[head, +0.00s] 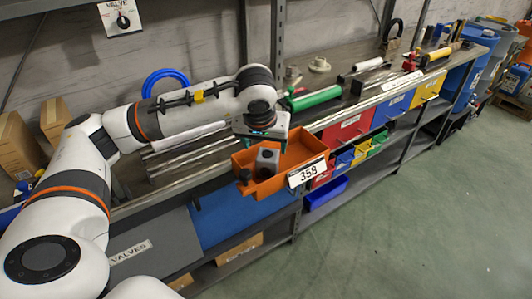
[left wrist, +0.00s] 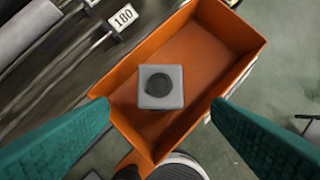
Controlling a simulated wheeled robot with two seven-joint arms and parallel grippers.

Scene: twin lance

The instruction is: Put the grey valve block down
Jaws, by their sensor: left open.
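The grey valve block (left wrist: 161,86) is a small cube with a dark round hole in its top face. In the left wrist view it shows within the walls of an orange bin (left wrist: 205,50), clear of both fingers. In the head view the block (head: 267,158) shows at the left end of the orange bin (head: 294,155), just below my left gripper (head: 262,133). My left gripper is open, its teal fingers (left wrist: 160,125) wide apart on either side of the block. The block's underside is hidden. My right gripper is not seen.
The bin carries a white 358 tag (head: 307,172) and juts out in front of the shelf. A green cylinder (head: 314,98) and metal bars lie on the shelf top. Red (head: 347,130), blue and yellow bins line its front.

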